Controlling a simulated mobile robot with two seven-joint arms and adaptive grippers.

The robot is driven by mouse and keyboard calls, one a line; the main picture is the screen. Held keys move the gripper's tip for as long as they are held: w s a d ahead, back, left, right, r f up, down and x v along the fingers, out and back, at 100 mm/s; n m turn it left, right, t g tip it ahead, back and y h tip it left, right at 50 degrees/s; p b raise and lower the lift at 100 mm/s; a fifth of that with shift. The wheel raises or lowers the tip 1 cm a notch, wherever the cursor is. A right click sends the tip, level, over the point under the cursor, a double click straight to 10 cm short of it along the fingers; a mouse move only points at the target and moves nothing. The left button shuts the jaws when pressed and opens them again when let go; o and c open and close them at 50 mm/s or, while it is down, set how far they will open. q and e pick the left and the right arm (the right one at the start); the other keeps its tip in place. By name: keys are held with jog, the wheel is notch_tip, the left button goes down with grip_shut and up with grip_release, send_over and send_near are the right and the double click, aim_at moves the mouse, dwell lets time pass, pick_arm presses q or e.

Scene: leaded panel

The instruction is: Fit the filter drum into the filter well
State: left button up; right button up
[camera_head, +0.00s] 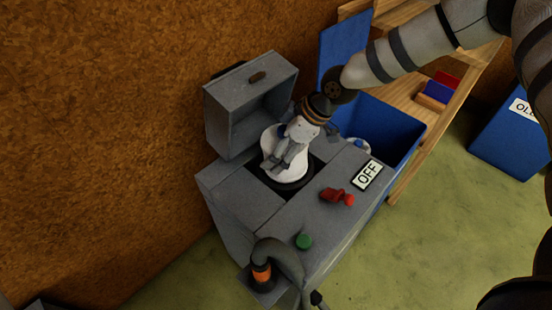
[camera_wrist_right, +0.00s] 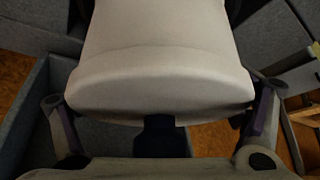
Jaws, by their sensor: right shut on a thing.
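The white filter drum (camera_head: 272,142) has a dark round base and sits at the dark, square filter well (camera_head: 317,166) in the top of the grey machine. I cannot tell whether its base is inside the well or just above it. My right gripper (camera_head: 283,157) reaches down from the upper right and is shut on the top part of the drum. In the right wrist view the pale drum (camera_wrist_right: 160,60) fills the space between the two fingers. The gripper hides part of the drum and well. My left gripper is not in view.
The machine's grey lid (camera_head: 250,105) stands open behind the well. A red handle (camera_head: 337,196), an OFF sign (camera_head: 368,175) and a green button (camera_head: 304,241) are on its top. A blue bin (camera_head: 385,130) and a wooden shelf (camera_head: 430,105) stand at the right.

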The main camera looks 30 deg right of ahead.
jog(key=f, duration=0.1)
jog(key=f+b, duration=0.1)
jog(key=f, duration=0.2)
jog(key=shift+s, duration=0.3)
jog(key=c, duration=0.4)
jog(key=shift+s+r, duration=0.1)
jog(key=shift+r, duration=0.05)
jog(key=shift+c, duration=0.2)
jog(key=o, duration=1.7)
jog(key=shift+d, duration=0.1)
jog(key=shift+d+r, duration=0.15)
jog(key=shift+r, duration=0.05)
jog(key=p+v, duration=0.1)
jog(key=v, duration=0.2)
jog(key=p+v, duration=0.1)
jog(key=v, duration=0.3)
jog(key=p+v, duration=0.1)
jog(key=v, duration=0.3)
jog(key=shift+w+r, duration=0.35)
jog(key=shift+r, duration=0.05)
jog(key=shift+s+r, duration=0.1)
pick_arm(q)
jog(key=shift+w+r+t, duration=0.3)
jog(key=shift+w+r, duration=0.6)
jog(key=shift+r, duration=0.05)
